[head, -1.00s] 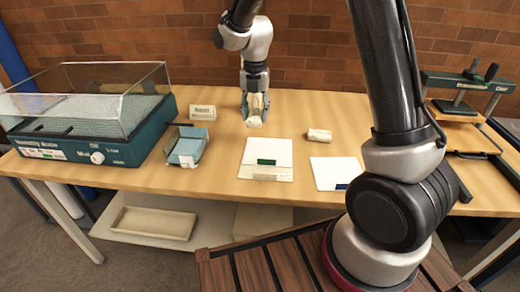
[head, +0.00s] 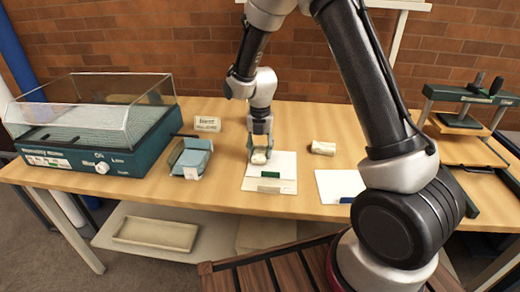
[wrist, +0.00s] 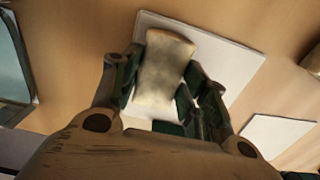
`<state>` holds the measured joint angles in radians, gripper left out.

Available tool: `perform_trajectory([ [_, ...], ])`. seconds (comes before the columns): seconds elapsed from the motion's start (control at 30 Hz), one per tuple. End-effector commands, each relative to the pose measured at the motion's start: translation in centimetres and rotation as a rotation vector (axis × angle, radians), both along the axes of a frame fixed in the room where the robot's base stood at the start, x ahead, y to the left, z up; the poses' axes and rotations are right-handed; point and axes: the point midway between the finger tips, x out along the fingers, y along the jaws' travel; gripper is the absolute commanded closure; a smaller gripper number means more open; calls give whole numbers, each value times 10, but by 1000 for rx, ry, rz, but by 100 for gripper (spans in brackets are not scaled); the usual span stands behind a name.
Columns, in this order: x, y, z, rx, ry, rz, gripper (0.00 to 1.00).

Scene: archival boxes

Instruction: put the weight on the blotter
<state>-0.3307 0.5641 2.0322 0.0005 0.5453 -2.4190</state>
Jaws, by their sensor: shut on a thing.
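My gripper (head: 260,148) is shut on a cream, pillow-shaped weight (head: 259,158). In the wrist view the weight (wrist: 164,68) lies between the dark green fingers (wrist: 160,88). The gripper points down over the back part of a white blotter-like sheet with a green tag (head: 283,168). In the wrist view the white sheet (wrist: 228,62) shows behind and beside the weight. I cannot tell whether the weight touches it. A second white sheet with a blue tag (head: 335,182) lies to the right.
A similar cream weight (head: 323,148) lies on the table to the right. A blue tray (head: 190,158), a small sign (head: 207,124) and a clear-lidded teal machine (head: 80,150) stand left. A green press (head: 465,120) stands at the right. Bare wood lies between the things.

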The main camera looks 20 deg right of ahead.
Motion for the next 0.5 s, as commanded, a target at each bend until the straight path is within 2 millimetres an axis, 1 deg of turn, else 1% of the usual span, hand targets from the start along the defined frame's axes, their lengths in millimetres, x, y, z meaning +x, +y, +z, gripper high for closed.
perform_trajectory([
  [0.07,0,0,-2,0,0,0,93],
  [0.1,0,0,-2,0,0,0,50],
  [0.2,0,0,-2,0,0,0,34],
  [0.5,0,0,-1,0,0,0,34],
])
